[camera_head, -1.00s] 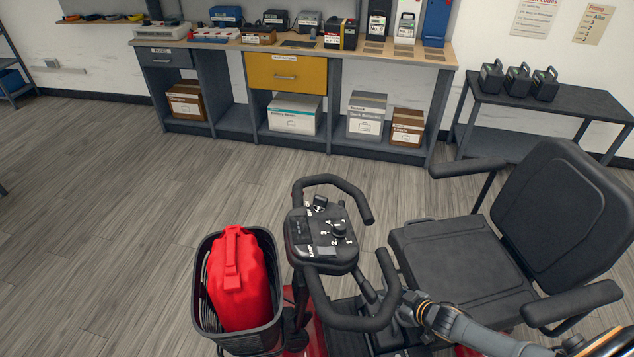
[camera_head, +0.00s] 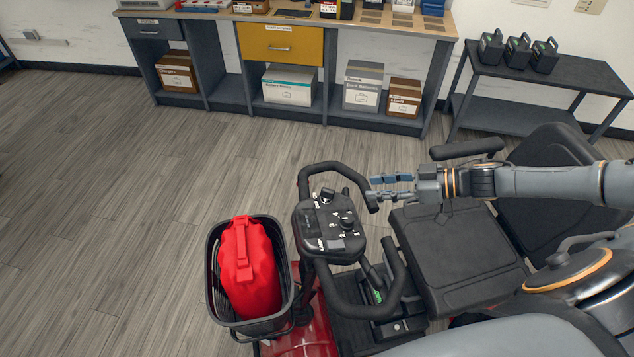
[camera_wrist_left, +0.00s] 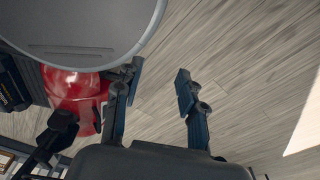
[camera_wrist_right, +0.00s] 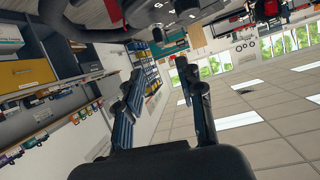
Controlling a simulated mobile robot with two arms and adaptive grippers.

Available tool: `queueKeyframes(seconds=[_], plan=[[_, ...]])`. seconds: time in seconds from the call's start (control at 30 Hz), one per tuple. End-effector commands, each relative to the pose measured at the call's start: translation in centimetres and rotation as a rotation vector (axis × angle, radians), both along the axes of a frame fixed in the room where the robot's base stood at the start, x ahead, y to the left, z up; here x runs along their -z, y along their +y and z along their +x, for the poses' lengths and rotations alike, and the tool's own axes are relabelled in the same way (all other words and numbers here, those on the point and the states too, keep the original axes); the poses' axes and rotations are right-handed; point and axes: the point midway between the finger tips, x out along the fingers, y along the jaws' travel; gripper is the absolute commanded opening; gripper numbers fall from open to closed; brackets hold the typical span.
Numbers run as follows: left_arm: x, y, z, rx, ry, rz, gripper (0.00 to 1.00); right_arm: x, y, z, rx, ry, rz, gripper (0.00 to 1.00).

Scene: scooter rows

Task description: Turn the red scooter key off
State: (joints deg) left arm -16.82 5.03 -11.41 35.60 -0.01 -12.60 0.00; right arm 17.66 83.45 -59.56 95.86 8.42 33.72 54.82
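The red scooter (camera_head: 308,338) stands in the lower middle of the head view. Its black control panel (camera_head: 318,233) sits between looped handlebars and bears a numbered dial (camera_head: 347,224). A small dark raised part (camera_head: 328,193) is at the panel's far edge; I cannot tell whether it is the key. My right gripper (camera_head: 378,188) is open and empty, right of the panel and close to the far handlebar grip. Its spread fingers show in the right wrist view (camera_wrist_right: 158,72). My left gripper (camera_wrist_left: 160,72) is open and empty in its wrist view, with red bodywork nearby.
A workbench (camera_head: 225,92) and a dark side table (camera_head: 590,78) stand behind. The floor at left is clear.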

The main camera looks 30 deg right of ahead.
Motion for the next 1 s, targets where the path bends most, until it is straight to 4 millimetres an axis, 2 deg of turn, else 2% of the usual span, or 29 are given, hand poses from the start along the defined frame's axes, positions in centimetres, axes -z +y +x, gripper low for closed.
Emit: queueKeyframes(seconds=[0.17,0.37,0.63,0.8,1.0], plan=[[-0.7,0.1,-0.2,0.000,0.003,0.002,0.40,0.4,1.4,1.0,-0.002,0.000,0.007,0.38],[-2.0,-0.7,-1.0,-0.003,0.012,-0.009,0.40,1.7,4.3,3.6,-0.004,-0.004,0.006,0.38],[-3.3,-1.1,-0.8,-0.003,0.011,-0.013,0.40,3.9,7.9,6.7,-0.003,-0.002,0.003,0.38],[-3.6,-1.0,-0.7,-0.002,0.010,-0.011,0.40,4.9,9.1,7.9,-0.001,-0.001,0.002,0.38],[-3.6,-0.7,-0.7,-0.001,0.009,-0.008,0.40,5.2,9.6,8.3,-0.001,0.000,0.000,0.38]])
